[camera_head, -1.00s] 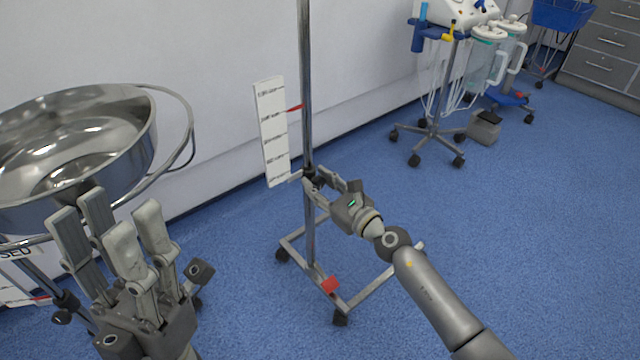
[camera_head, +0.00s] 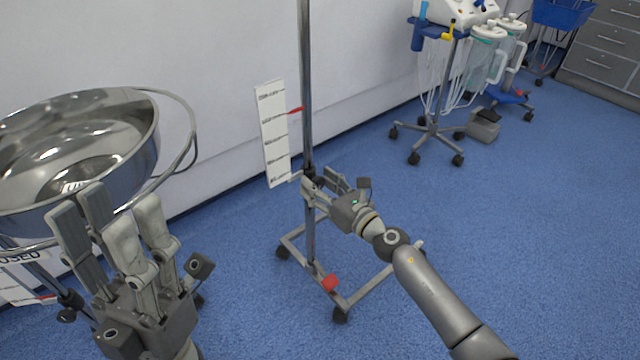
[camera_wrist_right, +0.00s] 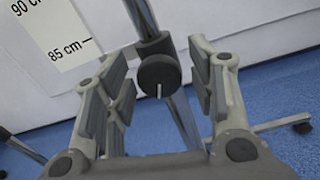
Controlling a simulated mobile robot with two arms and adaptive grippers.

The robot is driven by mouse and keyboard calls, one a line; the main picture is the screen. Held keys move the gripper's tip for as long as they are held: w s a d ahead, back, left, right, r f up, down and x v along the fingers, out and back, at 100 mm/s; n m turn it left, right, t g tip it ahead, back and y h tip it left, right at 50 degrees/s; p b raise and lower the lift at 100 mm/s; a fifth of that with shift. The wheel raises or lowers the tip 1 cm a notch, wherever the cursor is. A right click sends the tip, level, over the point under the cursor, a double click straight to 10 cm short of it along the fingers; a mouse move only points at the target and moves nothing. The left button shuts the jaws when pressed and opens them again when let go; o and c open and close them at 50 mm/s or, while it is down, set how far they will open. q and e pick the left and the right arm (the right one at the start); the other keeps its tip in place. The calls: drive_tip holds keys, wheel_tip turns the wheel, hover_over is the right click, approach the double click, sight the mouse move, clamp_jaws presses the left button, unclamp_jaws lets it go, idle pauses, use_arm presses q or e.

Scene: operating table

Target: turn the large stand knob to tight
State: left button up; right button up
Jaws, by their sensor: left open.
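A round black knob (camera_wrist_right: 159,76) with a white line on its face sits on the metal pole (camera_head: 306,90) of the wheeled stand. The line runs nearly vertical in the right wrist view. My right gripper (camera_wrist_right: 162,68) is open, with its fingers on both sides of the knob and gaps visible between. In the head view my right gripper (camera_head: 322,186) is at the pole beside the scale's lower end and largely hides the knob. My left gripper (camera_head: 108,218) is open and empty in front of the steel basin (camera_head: 140,150).
A white scale (camera_head: 273,135) with a red pointer (camera_head: 296,110) hangs beside the pole. The stand's wheeled base (camera_head: 365,292) carries a red piece (camera_head: 330,283). The basin's stand has a partly hidden sign at far left. A wheeled suction unit (camera_head: 436,128) stands back right. The right floor is clear.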

drive_tip(key=shift+d, duration=0.1)
drive_tip(key=v, duration=1.2)
